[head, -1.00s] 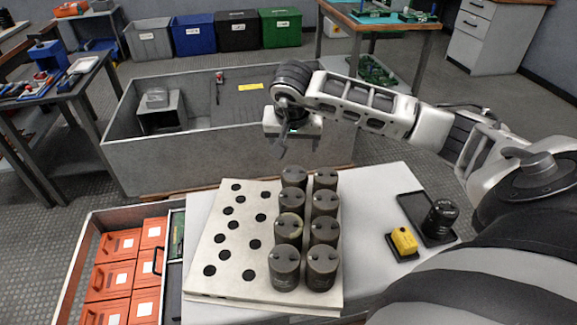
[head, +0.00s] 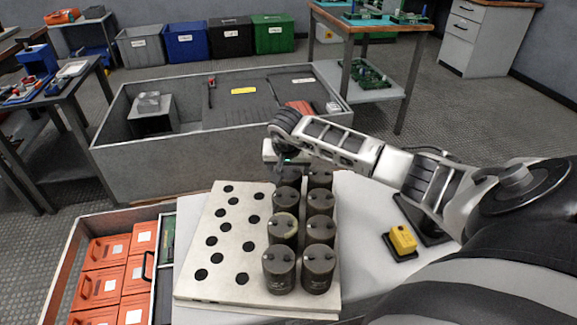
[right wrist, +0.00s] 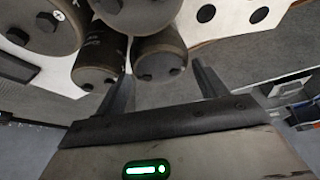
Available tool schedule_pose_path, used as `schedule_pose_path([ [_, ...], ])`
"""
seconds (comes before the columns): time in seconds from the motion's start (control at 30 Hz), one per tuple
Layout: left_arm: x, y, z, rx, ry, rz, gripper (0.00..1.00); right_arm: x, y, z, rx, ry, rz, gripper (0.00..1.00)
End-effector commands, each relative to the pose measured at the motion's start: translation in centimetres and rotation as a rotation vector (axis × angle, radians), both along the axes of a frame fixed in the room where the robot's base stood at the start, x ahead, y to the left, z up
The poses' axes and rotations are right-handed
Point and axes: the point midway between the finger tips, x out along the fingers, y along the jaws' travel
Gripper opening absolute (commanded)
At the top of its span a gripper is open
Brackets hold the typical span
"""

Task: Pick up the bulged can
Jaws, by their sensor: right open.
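Dark cylindrical cans stand in two columns on a pale plate (head: 215,270) with black round holes. One can in the left column (head: 283,228) has a paler, yellowish top rim; I cannot tell for certain whether its top bulges. My right gripper (head: 284,162) is at the far end of the columns, low, partly hidden by the arm and the far cans. In the right wrist view the right gripper (right wrist: 161,70) is open, with a can (right wrist: 158,60) lying in line with the gap between its fingers. Nothing is visibly gripped. My left gripper is out of view.
A grey bin (head: 150,165) stands behind the plate. An open drawer of orange boxes (head: 102,285) is at the left. A yellow block (head: 402,240) and a black tray (head: 425,220) lie to the right. The plate's left half has only empty holes.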

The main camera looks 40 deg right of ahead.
Motion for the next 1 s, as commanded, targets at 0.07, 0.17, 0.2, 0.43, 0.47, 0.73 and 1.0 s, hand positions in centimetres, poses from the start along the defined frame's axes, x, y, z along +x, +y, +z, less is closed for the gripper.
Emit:
schedule_pose_path([
  [0.07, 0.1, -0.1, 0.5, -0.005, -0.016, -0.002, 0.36, 0.1, -0.1, -0.3, 0.001, 0.0, 0.0, 0.72],
  [0.17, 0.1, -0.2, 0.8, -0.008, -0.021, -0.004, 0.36, 0.1, -0.1, -0.3, 0.001, -0.001, 0.0, 0.72],
  [0.2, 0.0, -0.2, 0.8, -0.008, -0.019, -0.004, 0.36, 0.1, -0.1, -0.3, 0.001, -0.001, 0.0, 0.72],
  [0.43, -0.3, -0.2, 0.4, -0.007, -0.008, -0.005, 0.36, 0.1, -0.1, -0.2, 0.0, -0.001, 0.0, 0.24],
  [0.47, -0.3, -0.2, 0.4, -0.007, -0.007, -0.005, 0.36, 0.1, -0.1, -0.2, 0.0, -0.001, 0.0, 0.16],
  [0.73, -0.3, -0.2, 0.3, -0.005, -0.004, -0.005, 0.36, 0.2, -0.1, 0.0, 0.0, -0.005, -0.001, 0.06],
  [1.0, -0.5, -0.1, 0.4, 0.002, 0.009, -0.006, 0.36, 0.3, -0.2, 2.1, -0.002, -0.009, 0.0, 0.06],
])
